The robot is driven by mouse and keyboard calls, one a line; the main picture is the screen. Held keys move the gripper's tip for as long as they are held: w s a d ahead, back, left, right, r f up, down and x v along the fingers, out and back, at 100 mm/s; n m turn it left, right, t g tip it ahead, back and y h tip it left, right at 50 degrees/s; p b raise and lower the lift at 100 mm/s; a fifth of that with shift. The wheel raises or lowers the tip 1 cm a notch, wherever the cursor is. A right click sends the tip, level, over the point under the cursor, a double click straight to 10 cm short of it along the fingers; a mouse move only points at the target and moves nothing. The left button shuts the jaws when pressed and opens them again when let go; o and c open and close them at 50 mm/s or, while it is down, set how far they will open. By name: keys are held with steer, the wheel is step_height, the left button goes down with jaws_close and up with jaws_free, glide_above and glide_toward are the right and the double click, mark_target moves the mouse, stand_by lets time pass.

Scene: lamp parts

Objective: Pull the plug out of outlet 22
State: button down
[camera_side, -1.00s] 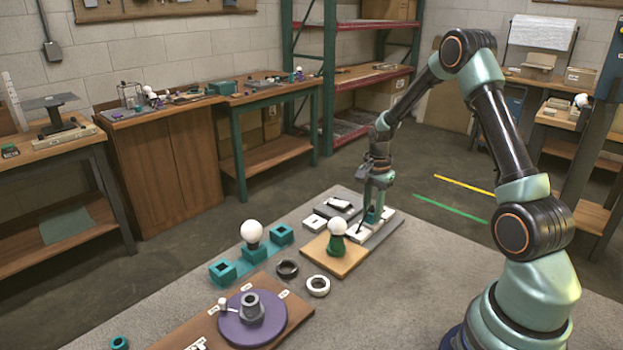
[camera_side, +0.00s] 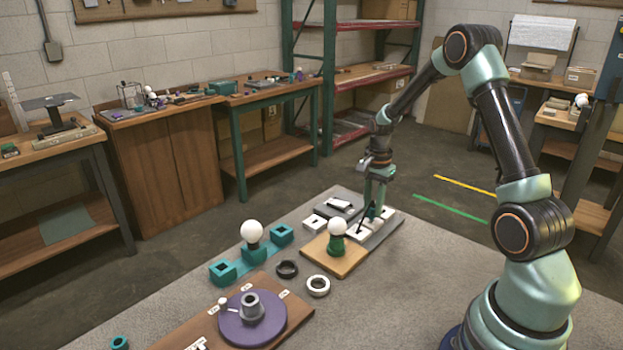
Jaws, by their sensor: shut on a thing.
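My gripper (camera_side: 375,204) points straight down over the white outlet blocks (camera_side: 356,232) on the grey plate at the far right corner of the table. It is shut on a small dark plug (camera_side: 372,212), partly hidden between the fingers. A thin dark piece (camera_side: 360,214) slants beside the fingers on the left. The outlet numbers are too small to read, so I cannot tell which one is outlet 22. I cannot tell whether the plug's lower end is clear of the outlet.
A white bulb on a green base (camera_side: 337,240) stands on a wooden board close in front. White and black parts (camera_side: 338,206) lie just left of the outlets. Teal holders (camera_side: 254,254), loose rings (camera_side: 318,286) and a purple disc (camera_side: 251,318) are nearer. The right of the table is clear.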

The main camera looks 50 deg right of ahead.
mark_target(373, 203)
steer(key=shift+r, duration=0.85)
steer(key=shift+r, duration=2)
